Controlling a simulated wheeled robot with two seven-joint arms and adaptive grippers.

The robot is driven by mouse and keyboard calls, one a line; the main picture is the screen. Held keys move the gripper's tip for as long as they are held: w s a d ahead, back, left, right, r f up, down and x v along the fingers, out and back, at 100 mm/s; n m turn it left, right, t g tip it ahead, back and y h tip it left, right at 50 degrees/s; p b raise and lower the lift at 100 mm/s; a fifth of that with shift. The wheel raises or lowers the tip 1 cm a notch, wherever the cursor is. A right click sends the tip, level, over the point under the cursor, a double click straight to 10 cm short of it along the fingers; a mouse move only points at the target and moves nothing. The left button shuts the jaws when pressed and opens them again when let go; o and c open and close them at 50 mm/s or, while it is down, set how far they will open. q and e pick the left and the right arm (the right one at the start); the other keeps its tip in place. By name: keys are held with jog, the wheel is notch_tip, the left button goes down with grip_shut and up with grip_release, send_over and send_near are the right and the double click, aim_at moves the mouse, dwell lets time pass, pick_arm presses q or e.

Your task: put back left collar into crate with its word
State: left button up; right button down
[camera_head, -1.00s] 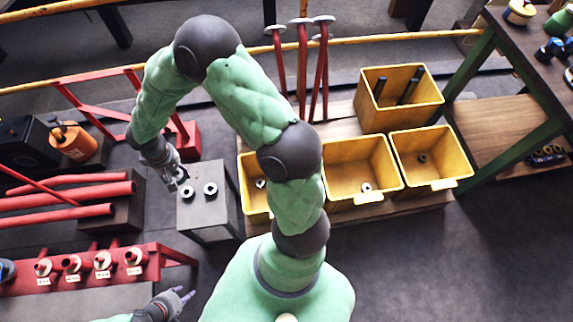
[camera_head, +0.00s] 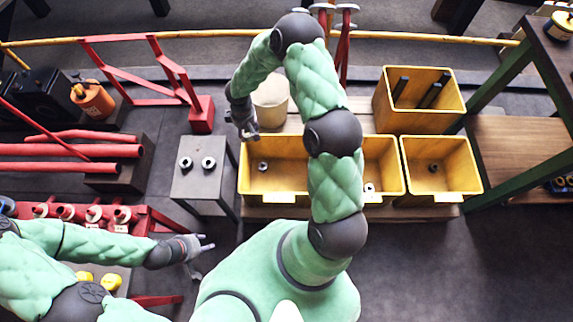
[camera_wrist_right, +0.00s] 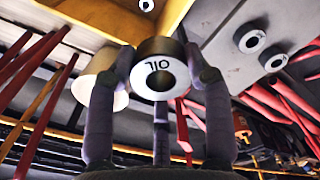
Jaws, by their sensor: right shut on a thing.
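My right gripper (camera_head: 244,132) is shut on a collar (camera_wrist_right: 161,70), a short ring with a pale face, a dark hole and the word OIL upside down in the right wrist view. It holds the collar in the air near the back left corner of the left yellow crate (camera_head: 275,190). In the head view the held collar is hard to make out. The left crate has one collar (camera_head: 263,166) inside. Two more collars (camera_head: 186,163) (camera_head: 208,162) stand on the grey stand (camera_head: 198,190). My left gripper (camera_head: 205,252) is open and empty, in front of the stand.
The middle crate (camera_head: 384,150), partly behind my right arm, and the right crate (camera_head: 440,148) each hold one collar. A crate with dark bars (camera_head: 420,112) stands behind. A beige bucket (camera_head: 271,102) is behind the left crate. A red rack (camera_head: 130,215) stands at left.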

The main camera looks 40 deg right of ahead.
jog(key=d+f+n+b, duration=0.15)
jog(key=d+f, duration=0.35)
jog(key=f, duration=0.6)
jog(key=n+b, duration=0.3)
jog(key=n, duration=0.6)
send_near(284, 190)
jog(key=shift+m, duration=0.25)
notch_tip(284, 190, down, 6)
jog(key=b, duration=0.6)
jog(key=shift+f, duration=0.2)
jog(key=shift+r, duration=0.1)
jog(key=shift+f, duration=0.3)
jog(key=c, duration=0.5)
grip_release()
